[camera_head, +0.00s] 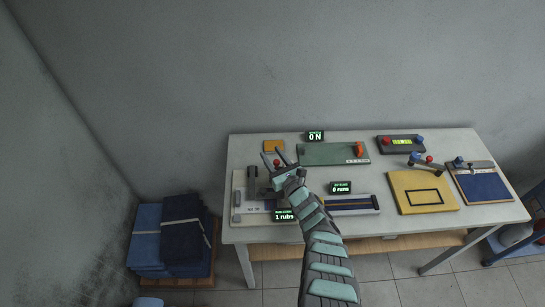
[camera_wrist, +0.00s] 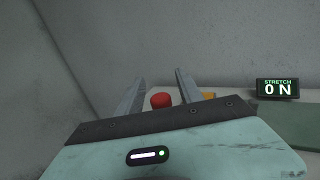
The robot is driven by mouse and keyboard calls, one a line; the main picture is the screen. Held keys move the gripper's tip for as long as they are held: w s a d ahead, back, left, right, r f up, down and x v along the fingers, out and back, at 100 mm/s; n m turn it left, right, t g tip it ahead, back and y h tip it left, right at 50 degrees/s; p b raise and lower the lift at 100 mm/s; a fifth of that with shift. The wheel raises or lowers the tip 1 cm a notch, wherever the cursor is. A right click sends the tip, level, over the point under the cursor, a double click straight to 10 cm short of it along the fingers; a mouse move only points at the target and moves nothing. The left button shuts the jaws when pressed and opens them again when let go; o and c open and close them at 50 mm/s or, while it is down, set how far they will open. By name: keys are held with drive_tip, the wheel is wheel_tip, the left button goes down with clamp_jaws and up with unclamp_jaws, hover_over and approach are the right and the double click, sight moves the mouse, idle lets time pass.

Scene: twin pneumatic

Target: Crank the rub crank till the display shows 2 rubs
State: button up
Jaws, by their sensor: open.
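The rub display (camera_head: 284,216) reads 1 rubs and stands at the front left of the table. The grey rub device (camera_head: 238,196) lies beside it, partly hidden by my arm. A red knob (camera_head: 276,162), apparently the rub crank's handle, shows by my fingers; it also shows in the wrist view (camera_wrist: 161,101). My gripper (camera_head: 274,157) is open and empty over the device, with a finger on either side of the knob in the wrist view (camera_wrist: 160,80). I cannot tell whether the fingers touch it. The crank arm is hidden.
The stretch display (camera_head: 315,136) reads 0 N, above a green panel (camera_head: 325,154). Another display (camera_head: 340,187) reads 0 runs. A yellow board (camera_head: 412,203) and a blue panel (camera_head: 484,187) lie to the right. A wall (camera_head: 330,70) stands behind the table.

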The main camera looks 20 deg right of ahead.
clamp_jaws()
idle(0.3)
idle(0.4)
drive_tip(key=h, duration=0.1)
drive_tip(key=m, duration=0.1)
drive_tip(key=h, duration=0.1)
drive_tip(key=shift+w+d+f+h, duration=0.1)
drive_tip(key=shift+w+d+h, duration=0.15)
drive_tip(key=shift+d+h, duration=0.1)
drive_tip(key=shift+d+m, duration=0.1)
drive_tip(key=shift+m, duration=0.2)
